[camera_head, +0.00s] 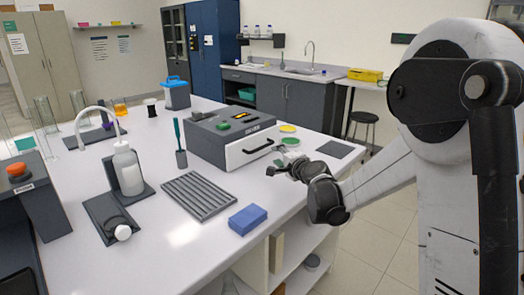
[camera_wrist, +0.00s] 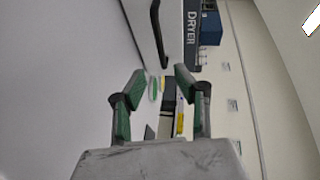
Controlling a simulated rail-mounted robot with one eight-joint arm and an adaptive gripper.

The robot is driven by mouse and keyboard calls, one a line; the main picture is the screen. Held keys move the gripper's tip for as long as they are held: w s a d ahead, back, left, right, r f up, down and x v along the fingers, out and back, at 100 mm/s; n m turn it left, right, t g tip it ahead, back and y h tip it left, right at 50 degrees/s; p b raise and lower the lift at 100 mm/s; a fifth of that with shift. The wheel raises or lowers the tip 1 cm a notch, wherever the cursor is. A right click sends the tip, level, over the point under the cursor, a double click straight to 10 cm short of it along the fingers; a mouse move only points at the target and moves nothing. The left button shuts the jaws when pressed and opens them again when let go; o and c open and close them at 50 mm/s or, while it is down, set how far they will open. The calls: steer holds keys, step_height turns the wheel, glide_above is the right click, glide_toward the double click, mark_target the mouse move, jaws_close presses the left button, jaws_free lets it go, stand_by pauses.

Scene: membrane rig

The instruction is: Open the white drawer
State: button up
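The white drawer (camera_head: 240,155) is the front panel of the grey dryer box on the bench, with a black bar handle (camera_head: 260,146). It looks closed. In the wrist view the drawer front (camera_wrist: 138,22) and its handle (camera_wrist: 161,36) appear turned sideways, ahead of my gripper. My gripper (camera_head: 287,170) is just to the right of the drawer front in the head view. In the wrist view my gripper (camera_wrist: 160,74) has its two green-padded fingers spread apart with nothing between them. The handle lies beyond the fingertips, and no contact shows.
The dryer's dark top (camera_head: 225,122) has buttons. A dark ribbed rack (camera_head: 199,194) and a blue block (camera_head: 247,219) lie on the bench before the drawer. Small yellow (camera_head: 287,128) and green (camera_head: 290,141) discs and a dark mat (camera_head: 335,149) lie to its right.

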mark_target(263, 147)
steer(key=b+x, duration=0.1)
steer(key=x, duration=1.2)
steer(key=shift+w+a, duration=0.1)
steer(key=shift+w, duration=0.2)
steer(key=shift+c, duration=0.4)
jaws_close()
